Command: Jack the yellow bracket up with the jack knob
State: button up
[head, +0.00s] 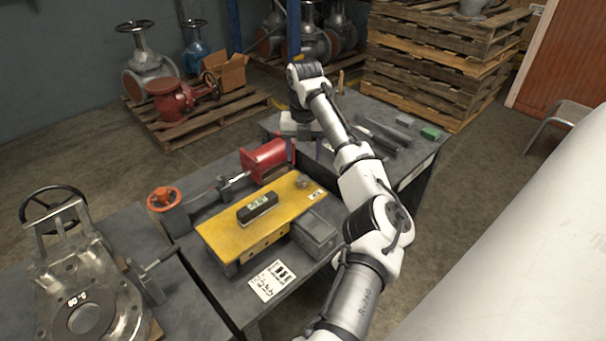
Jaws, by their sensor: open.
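The yellow bracket (228,236) is a long flat plate on the grey bench, lying diagonally. A dark block with a pale green window, like a spirit level (258,208), rests on its top. An orange round handwheel (164,199), which looks like the jack knob, stands at the bracket's left. A small grey knob (302,181) sits at the bracket's far right end; I cannot tell which knob is the jack's. My gripper (307,149) is open, beyond the bracket's far end and apart from both knobs. Its fingers are small and partly hidden by my arm.
A red cylinder (265,158) stands behind the bracket and a grey box (316,232) beside its front edge. A label sheet (272,281) lies in front. A large valve (82,290) occupies the left bench. Tools and a green block (431,132) lie on the far bench.

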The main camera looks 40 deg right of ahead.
aim_at(303, 179)
notch_tip(303, 179, down, 8)
jog(key=shift+f+p, duration=0.15)
jog(key=shift+p, duration=0.25)
jog(key=shift+a, duration=0.1)
jog(key=c, duration=1)
